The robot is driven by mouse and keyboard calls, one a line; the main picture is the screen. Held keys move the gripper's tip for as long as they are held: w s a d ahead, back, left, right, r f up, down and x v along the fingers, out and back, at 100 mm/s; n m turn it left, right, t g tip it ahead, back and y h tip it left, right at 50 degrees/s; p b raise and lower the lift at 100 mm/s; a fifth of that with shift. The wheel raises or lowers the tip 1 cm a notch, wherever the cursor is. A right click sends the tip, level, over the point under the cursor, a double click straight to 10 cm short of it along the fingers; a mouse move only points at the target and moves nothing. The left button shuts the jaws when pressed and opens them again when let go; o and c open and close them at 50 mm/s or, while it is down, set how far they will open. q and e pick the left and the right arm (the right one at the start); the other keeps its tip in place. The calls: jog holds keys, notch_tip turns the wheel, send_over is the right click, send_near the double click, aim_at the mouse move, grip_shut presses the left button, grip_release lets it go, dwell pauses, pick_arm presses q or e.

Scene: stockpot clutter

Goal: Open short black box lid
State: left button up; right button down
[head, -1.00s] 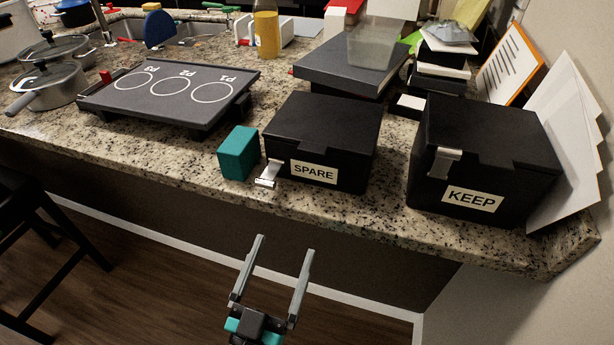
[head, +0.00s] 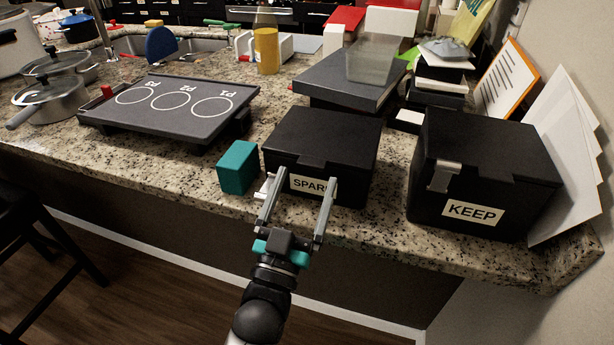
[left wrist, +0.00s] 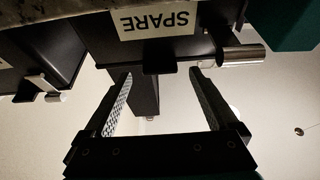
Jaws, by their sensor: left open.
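The shorter black box (head: 320,150), labelled SPARE, stands near the counter's front edge with its lid closed. Its silver latch piece (head: 264,188) sticks out at the front left; it also shows in the left wrist view (left wrist: 241,57). My left gripper (head: 304,181) is open and empty just in front of the box, its fingers partly covering the SPARE label. In the left wrist view the picture is upside down. There a dark tab on the box front (left wrist: 159,68) lies between and just beyond the fingertips. I cannot tell whether they touch. My right gripper is not in view.
A taller black box (head: 480,175), labelled KEEP, stands closed to the right. A teal block (head: 238,167) sits close at the left. A dark flat case (head: 345,75) is behind, and a dark griddle-like board (head: 170,108) is farther left. The counter's front strip is clear.

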pick_arm(q)
jog(key=shift+x, duration=1.05)
jog(key=shift+c, duration=0.4)
grip_shut()
